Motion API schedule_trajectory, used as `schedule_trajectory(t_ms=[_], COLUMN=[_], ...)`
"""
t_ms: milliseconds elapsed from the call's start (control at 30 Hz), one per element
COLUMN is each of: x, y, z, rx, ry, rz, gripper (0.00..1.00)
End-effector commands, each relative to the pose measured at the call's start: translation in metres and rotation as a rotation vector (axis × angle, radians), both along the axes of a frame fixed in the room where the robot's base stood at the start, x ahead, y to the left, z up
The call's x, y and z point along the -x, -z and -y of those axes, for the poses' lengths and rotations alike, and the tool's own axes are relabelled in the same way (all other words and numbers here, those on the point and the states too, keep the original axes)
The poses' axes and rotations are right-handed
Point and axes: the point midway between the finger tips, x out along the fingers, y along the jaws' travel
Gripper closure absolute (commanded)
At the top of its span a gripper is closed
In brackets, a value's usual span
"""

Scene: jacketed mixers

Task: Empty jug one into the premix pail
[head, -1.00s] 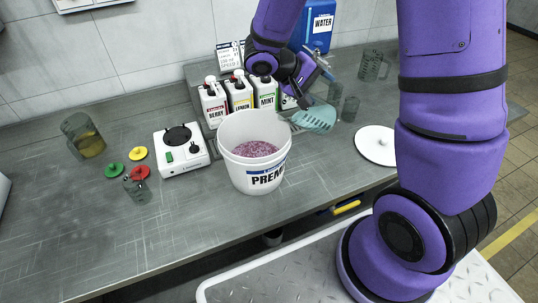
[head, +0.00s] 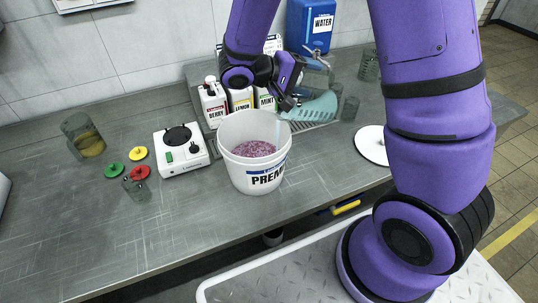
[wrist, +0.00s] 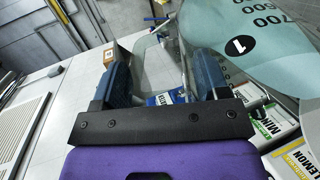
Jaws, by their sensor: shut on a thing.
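The premix pail (head: 262,176) is white and stands upright on the bench, with pink-purple speckled contents inside. Jug one (head: 312,108) is clear and holds pale blue liquid; it is tilted well over, its lip towards the pail's right rim. A thin pale blue streak runs down from the lip inside the pail's right side. In the wrist view the jug (wrist: 235,40) shows a black "1" badge and volume marks. My gripper (head: 296,88) is shut on the jug, above and right of the pail; its fingers (wrist: 164,80) also show in the wrist view.
Berry (head: 214,105), lemon and mint bottles stand close behind the pail. A blue water container (head: 309,25) with a tap is behind the jug. Left are a hotplate-like unit (head: 183,157), coloured lids and a jug of yellow liquid (head: 88,142). A white disc (head: 370,145) lies right.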

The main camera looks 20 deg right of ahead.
Motion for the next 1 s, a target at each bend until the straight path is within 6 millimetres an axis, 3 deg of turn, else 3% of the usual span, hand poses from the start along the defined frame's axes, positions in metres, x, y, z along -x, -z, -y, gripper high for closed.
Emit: schedule_trajectory(t_ms=[1000], x=[-0.006], y=[-0.017], z=[-0.04], rx=[0.322], ry=[-0.003], rz=[-0.042], gripper=[0.79])
